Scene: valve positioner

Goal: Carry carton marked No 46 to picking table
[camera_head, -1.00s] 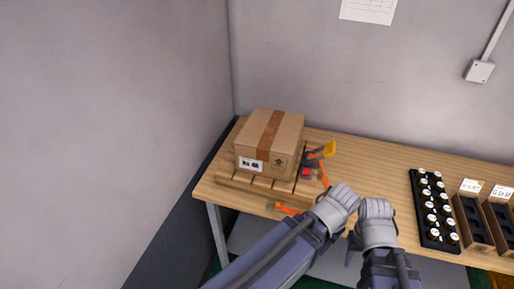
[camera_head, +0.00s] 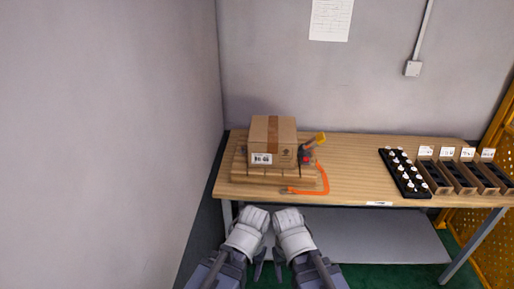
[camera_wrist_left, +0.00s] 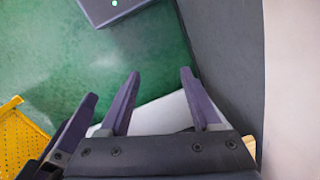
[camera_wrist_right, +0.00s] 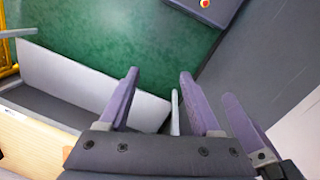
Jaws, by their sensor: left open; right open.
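A brown cardboard carton (camera_head: 286,135) with a darker tape strip sits upright on a slatted wooden pallet (camera_head: 240,172) at the left end of a wooden table. The white label (camera_head: 261,159) on its front is small and seems to read No 46. My left gripper and right gripper (camera_head: 278,268) hang side by side in front of the table, low in the head view, away from the carton. The left wrist view shows the left gripper (camera_wrist_left: 159,73) open and empty. The right wrist view shows the right gripper (camera_wrist_right: 159,73) open and empty. No second table shows.
An orange-handled tool (camera_head: 322,178) lies against the pallet's right side. A black rack (camera_head: 404,172) with white-capped items and several labelled bins (camera_head: 459,177) stand at the table's right. A grey wall (camera_head: 150,130) closes the left. Bare tabletop (camera_head: 355,175) lies between.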

